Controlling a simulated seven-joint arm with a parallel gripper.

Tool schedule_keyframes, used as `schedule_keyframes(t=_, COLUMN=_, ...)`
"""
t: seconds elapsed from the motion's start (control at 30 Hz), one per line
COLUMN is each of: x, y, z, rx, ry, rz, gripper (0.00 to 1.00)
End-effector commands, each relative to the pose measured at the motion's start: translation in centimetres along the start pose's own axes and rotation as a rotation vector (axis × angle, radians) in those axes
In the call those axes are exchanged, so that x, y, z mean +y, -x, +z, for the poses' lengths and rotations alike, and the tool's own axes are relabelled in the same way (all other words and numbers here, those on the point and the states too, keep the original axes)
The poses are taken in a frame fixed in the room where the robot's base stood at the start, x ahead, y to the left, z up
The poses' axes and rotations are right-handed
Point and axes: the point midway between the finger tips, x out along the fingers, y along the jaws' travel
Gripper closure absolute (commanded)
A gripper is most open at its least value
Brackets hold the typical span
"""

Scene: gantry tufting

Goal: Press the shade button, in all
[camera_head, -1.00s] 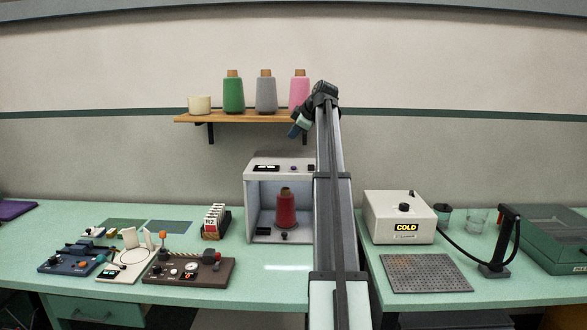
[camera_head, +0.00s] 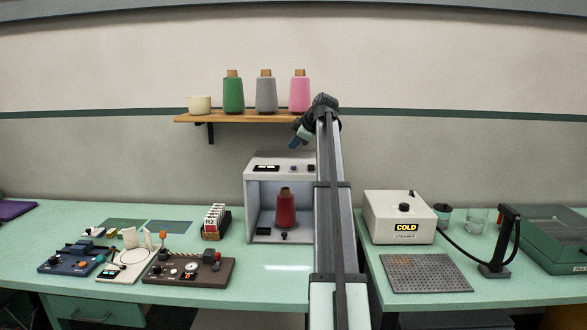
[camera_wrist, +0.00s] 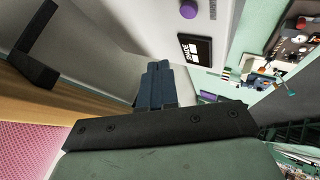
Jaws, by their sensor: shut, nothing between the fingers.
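A light grey booth (camera_head: 251,205) stands on the bench with a red cone of yarn (camera_head: 286,208) inside it. Its top front panel carries a dark display (camera_head: 267,168) and small controls to the right of it. In the wrist view a round purple button (camera_wrist: 188,10) sits on the pale panel near a black plate with white writing (camera_wrist: 195,48), sideways and hard to read. My gripper (camera_head: 293,146) is shut and empty, above the booth's top panel and apart from it. Its fingers (camera_wrist: 156,82) also show shut in the wrist view, apart from the button.
A wooden shelf (camera_head: 225,118) with green, grey and pink cones hangs on the wall behind, close to my gripper. Control boxes (camera_head: 190,269) stand at the left, a white box marked COLD (camera_head: 385,222) at the right. My arm hides the booth's right side.

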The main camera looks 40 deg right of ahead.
Motion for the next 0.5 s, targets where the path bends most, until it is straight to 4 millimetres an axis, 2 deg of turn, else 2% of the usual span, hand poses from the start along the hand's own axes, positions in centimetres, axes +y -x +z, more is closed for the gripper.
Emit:
schedule_keyframes(t=0.3, x=-2.0, y=-2.6, z=1.9, rx=0.0, ry=-0.001, rz=-0.001, gripper=1.0)
schedule_keyframes(t=0.5, x=-2.6, y=-3.4, z=2.5, rx=0.0, ry=0.0, rz=0.0, gripper=1.0)
